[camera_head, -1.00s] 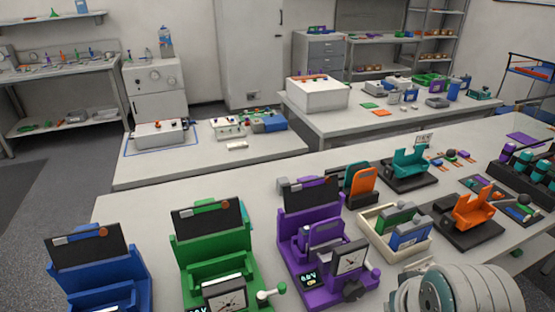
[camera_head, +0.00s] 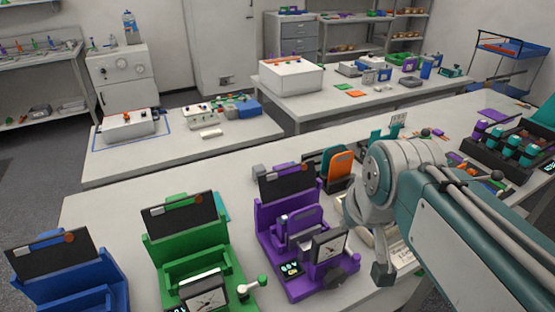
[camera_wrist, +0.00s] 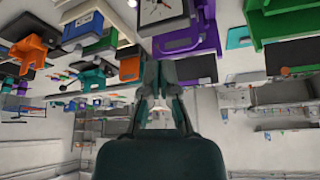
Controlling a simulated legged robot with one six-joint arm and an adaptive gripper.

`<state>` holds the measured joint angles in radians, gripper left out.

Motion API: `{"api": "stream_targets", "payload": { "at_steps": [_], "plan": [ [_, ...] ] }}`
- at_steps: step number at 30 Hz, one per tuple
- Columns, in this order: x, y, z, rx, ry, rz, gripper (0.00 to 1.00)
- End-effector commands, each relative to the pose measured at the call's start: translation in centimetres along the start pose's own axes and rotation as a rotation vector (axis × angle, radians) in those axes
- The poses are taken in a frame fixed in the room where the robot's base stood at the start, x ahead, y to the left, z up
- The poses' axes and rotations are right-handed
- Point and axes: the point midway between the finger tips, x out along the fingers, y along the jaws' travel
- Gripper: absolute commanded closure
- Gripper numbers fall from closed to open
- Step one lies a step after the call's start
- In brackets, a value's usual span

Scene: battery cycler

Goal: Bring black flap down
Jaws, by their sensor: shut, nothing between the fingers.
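Three cycler-like devices stand in a row on the near table in the head view: blue (camera_head: 105,293), green (camera_head: 205,262) and purple (camera_head: 275,240). Each has a black flap raised at its back: the blue one's (camera_head: 52,256), the green one's (camera_head: 180,218) and the purple one's (camera_head: 287,183). The frames do not show which flap is meant. My gripper (camera_wrist: 161,75) is shut and empty in the wrist view, which looks upside down. The purple device (camera_wrist: 200,40) appears close to its tips there; contact cannot be told. My arm hangs right of the purple device in the head view.
The purple device has a gauge (camera_head: 329,246) at its front, and the green device has a white-knobbed lever (camera_head: 248,289). An orange holder (camera_head: 339,166) stands behind my arm's left side. A rack of cylinders (camera_head: 518,150) is at the right.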

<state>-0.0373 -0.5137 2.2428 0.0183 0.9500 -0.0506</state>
Motion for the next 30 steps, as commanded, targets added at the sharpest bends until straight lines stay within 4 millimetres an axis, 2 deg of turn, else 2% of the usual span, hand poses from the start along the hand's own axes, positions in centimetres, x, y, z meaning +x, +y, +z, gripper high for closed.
{"api": "stream_targets", "payload": {
  "at_steps": [1, 3, 8, 14, 18, 24, 30],
  "plan": [
    [0.2, -0.3, -2.0, -0.016, -0.01, -0.008, 1.0],
    [0.4, -0.7, -4.5, -0.039, -0.018, -0.017, 1.0],
    [1.4, -1.7, -9.9, -0.09, -0.037, -0.04, 1.0],
    [3.9, -3.5, -16.1, -0.153, -0.061, -0.069, 1.0],
    [6.3, -4.9, -20.1, -0.199, -0.076, -0.09, 1.0],
    [10.0, -7.1, -24.4, -0.257, -0.094, -0.117, 1.0],
    [11.8, -8.2, -26.1, -0.287, -0.1, -0.13, 1.0]
  ]
}}
